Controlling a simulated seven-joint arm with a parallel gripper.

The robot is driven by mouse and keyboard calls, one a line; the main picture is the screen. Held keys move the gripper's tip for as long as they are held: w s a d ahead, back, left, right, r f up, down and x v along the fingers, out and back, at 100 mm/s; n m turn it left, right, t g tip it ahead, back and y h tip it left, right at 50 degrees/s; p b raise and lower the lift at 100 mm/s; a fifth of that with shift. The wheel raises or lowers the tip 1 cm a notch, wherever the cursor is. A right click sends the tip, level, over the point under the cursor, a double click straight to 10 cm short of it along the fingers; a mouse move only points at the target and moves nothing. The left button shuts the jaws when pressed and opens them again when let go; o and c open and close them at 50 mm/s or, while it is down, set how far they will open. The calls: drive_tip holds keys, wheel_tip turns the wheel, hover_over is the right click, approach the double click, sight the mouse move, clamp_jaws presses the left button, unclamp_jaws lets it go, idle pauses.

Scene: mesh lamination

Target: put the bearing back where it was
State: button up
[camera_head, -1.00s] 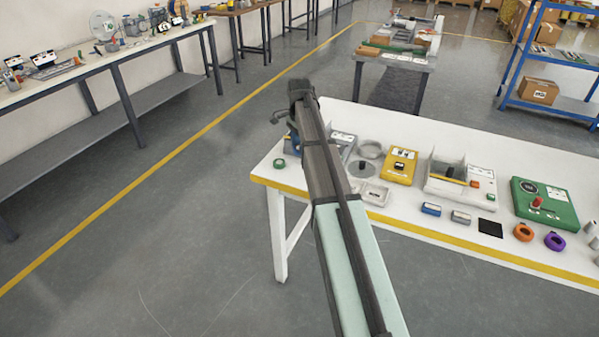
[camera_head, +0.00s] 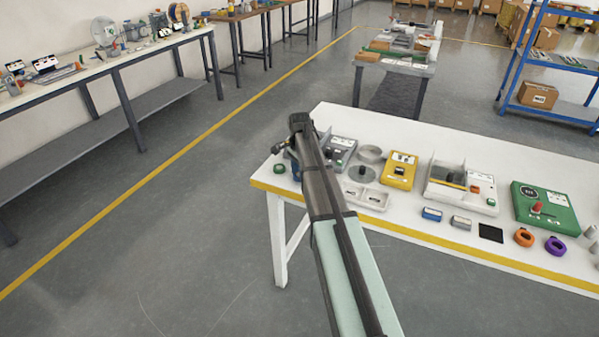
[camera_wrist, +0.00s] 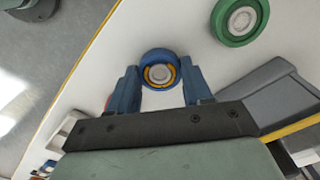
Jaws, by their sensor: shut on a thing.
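The bearing (camera_wrist: 160,70) shows in the wrist view as a blue ring with an orange band and a pale centre. My gripper (camera_wrist: 161,78) has its two blue fingers closed on either side of it, and the white tabletop shows behind. In the head view my gripper (camera_head: 292,160) is at the near left corner of the white table, partly behind my arm. The bearing is hidden there.
A green ring (camera_head: 279,168) lies on the table close to my gripper; it also shows in the wrist view (camera_wrist: 240,20). A white two-compartment tray (camera_head: 367,197), a grey disc (camera_head: 362,174) and a yellow device (camera_head: 401,170) stand to the right.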

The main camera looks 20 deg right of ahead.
drive_tip(key=shift+f, duration=0.2)
drive_tip(key=o, duration=1.1)
drive_tip(key=shift+r, duration=0.2)
wheel_tip(320, 180, up, 12)
